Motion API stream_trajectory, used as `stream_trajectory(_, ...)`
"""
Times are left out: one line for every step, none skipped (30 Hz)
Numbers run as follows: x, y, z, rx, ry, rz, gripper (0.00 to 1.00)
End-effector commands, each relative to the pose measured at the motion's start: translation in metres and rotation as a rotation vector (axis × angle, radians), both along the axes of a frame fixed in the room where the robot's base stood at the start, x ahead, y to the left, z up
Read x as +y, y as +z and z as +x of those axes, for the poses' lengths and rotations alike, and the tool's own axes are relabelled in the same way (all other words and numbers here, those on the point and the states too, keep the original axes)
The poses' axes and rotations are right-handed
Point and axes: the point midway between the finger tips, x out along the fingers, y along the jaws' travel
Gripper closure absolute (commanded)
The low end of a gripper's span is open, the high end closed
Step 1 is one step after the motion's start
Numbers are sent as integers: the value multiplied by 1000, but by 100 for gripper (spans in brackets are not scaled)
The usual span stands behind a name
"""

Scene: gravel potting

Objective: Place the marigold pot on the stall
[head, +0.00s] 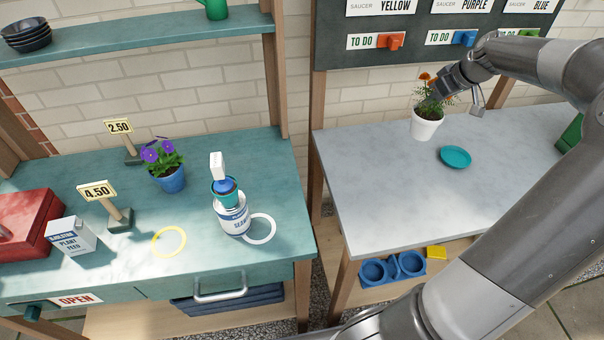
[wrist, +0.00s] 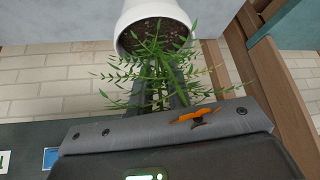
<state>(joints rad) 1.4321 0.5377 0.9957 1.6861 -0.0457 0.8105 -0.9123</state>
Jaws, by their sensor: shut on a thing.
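The marigold pot is a white pot (head: 427,124) with green leaves and orange flowers, upright at the back of the grey table. It also shows in the wrist view (wrist: 150,14), where leaves partly cover the fingers. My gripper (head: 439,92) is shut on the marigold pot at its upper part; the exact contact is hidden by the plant. I cannot tell whether the pot's base touches the table. The stall is the teal bench (head: 120,190) at the left, with price signs, an OPEN sign, a yellow ring (head: 169,241) and a white ring (head: 261,229).
On the stall stand a blue pot with purple flowers (head: 168,178), a white can (head: 234,217) with items stacked on it, a plant feed box (head: 70,236) and a red box (head: 28,225). A teal saucer (head: 455,157) lies on the grey table (head: 370,190). A gap separates the benches.

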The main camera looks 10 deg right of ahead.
Motion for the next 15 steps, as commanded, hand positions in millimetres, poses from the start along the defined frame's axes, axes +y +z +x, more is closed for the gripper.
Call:
stream_trajectory(27, 3, 8, -1, 71, 0, 100)
stream_trajectory(43, 5, 12, -1, 114, 0, 100)
stream_trajectory(64, 7, 16, -2, 172, 0, 100)
stream_trajectory(80, 8, 18, -2, 216, 0, 100)
stream_trajectory(96, 10, 20, 0, 260, 0, 100)
stream_trajectory(117, 13, 23, -2, 318, -1, 100)
stream_trajectory(133, 14, 24, -1, 364, -1, 100)
stream_trajectory(149, 16, 24, -1, 408, -1, 100)
stream_trajectory(170, 18, 24, -1, 468, -1, 100)
stream_trajectory(186, 20, 24, -2, 515, -2, 100)
stream_trajectory(202, 22, 22, -1, 560, -2, 100)
stream_trajectory(223, 24, 20, -2, 623, -1, 100)
stream_trajectory(239, 26, 18, -2, 669, -1, 100)
stream_trajectory(254, 28, 15, -2, 715, -1, 100)
stream_trajectory(273, 30, 12, -2, 772, -2, 100)
